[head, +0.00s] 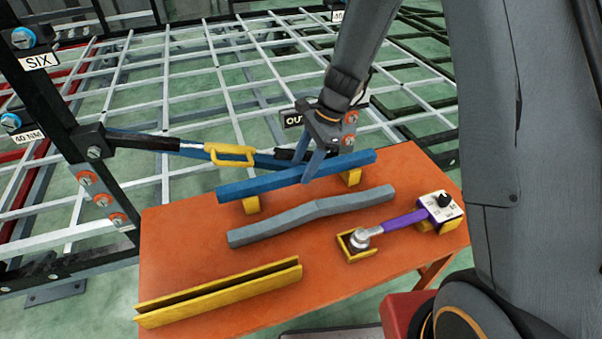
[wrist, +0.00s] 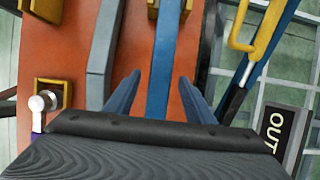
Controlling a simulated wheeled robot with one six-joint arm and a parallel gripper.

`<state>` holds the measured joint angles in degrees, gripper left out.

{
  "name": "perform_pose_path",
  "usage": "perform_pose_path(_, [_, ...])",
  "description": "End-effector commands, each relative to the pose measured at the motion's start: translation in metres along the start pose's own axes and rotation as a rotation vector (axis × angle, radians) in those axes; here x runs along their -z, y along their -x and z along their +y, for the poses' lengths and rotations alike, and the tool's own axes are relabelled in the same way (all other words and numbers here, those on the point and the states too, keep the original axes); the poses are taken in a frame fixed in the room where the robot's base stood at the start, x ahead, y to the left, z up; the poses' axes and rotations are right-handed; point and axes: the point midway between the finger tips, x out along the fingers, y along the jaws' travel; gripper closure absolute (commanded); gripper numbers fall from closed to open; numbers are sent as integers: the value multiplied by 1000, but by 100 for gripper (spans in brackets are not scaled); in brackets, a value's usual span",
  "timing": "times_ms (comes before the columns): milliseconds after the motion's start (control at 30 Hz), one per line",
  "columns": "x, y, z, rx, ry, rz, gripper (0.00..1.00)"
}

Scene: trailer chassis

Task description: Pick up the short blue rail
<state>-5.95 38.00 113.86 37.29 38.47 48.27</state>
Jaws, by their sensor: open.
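The short blue rail (head: 250,185) lies across two yellow supports on the orange table. In the wrist view the rail (wrist: 164,55) runs lengthwise between my two fingers. My gripper (head: 306,170) is open, with its fingers pointing down at the rail's middle in the head view. One finger shows in front of the rail there and hides a little of it. In the wrist view my gripper (wrist: 160,78) has a visible gap between each finger and the rail. I cannot tell exactly how far down the fingertips reach.
A bent grey bar (head: 290,218) lies in front of the rail. A yellow channel (head: 220,293) is at the front left. A purple-handled tool (head: 400,221) rests in yellow holders at right.

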Motion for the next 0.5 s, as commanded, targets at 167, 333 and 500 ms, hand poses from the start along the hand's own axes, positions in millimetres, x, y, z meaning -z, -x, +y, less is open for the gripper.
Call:
perform_pose_path(167, [0,0,0,0,0,0,76])
perform_pose_path(333, [0,0,0,0,0,0,100])
perform_pose_path(500, [0,1,-1,2,0,0,100])
